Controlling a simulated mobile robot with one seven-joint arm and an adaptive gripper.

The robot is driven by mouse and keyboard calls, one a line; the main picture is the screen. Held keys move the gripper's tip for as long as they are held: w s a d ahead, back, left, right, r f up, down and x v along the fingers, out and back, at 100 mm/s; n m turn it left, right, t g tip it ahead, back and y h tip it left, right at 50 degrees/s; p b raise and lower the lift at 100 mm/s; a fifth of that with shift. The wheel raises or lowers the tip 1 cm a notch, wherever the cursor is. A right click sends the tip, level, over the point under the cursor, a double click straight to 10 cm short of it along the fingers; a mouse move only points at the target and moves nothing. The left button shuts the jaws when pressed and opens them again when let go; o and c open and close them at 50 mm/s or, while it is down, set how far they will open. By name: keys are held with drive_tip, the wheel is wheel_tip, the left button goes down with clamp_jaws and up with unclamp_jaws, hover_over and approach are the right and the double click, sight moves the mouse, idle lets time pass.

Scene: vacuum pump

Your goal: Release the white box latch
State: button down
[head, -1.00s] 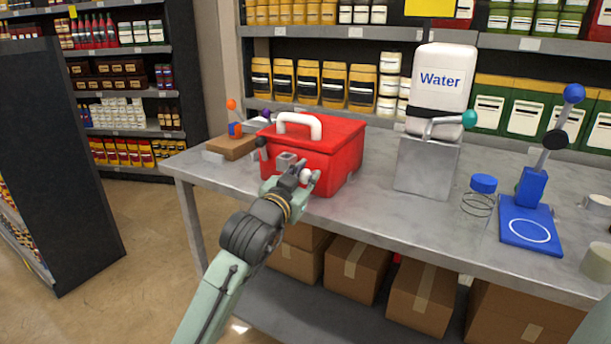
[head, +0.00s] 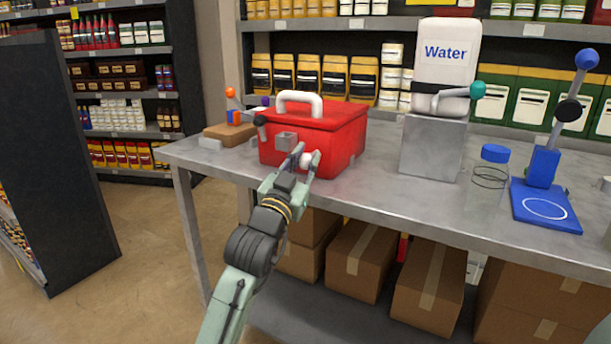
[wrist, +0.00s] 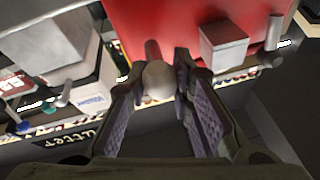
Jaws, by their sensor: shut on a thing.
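A red box (head: 338,145) with a white top handle (head: 300,98) stands on the table's left half. A white round knob (head: 306,161) is at the lower part of its front; it also shows in the wrist view (wrist: 158,82). My gripper (head: 304,158) reaches the front of the box, with one finger on each side of the knob. In the wrist view my gripper (wrist: 158,74) is shut on the white knob, below a reddish stem. A grey block (head: 287,141) sits on the box front just left of the knob. The fingers hide part of the knob.
A dark knob (head: 261,121) projects at the box's left. A brown block (head: 229,134) stands farther left. The water jug (head: 447,55) on its grey stand (head: 433,148) and a blue lever device (head: 545,205) are to the right. Bare table (head: 385,150) lies between box and stand.

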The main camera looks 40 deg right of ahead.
drive_tip(key=shift+f+t+h+b, duration=0.15)
drive_tip(key=shift+t+h+b, duration=0.15)
drive_tip(key=shift+t, duration=0.1)
drive_tip(key=c, duration=1.4)
unclamp_jaws()
drive_tip(key=v, duration=1.2)
drive_tip(key=shift+w+a, duration=0.1)
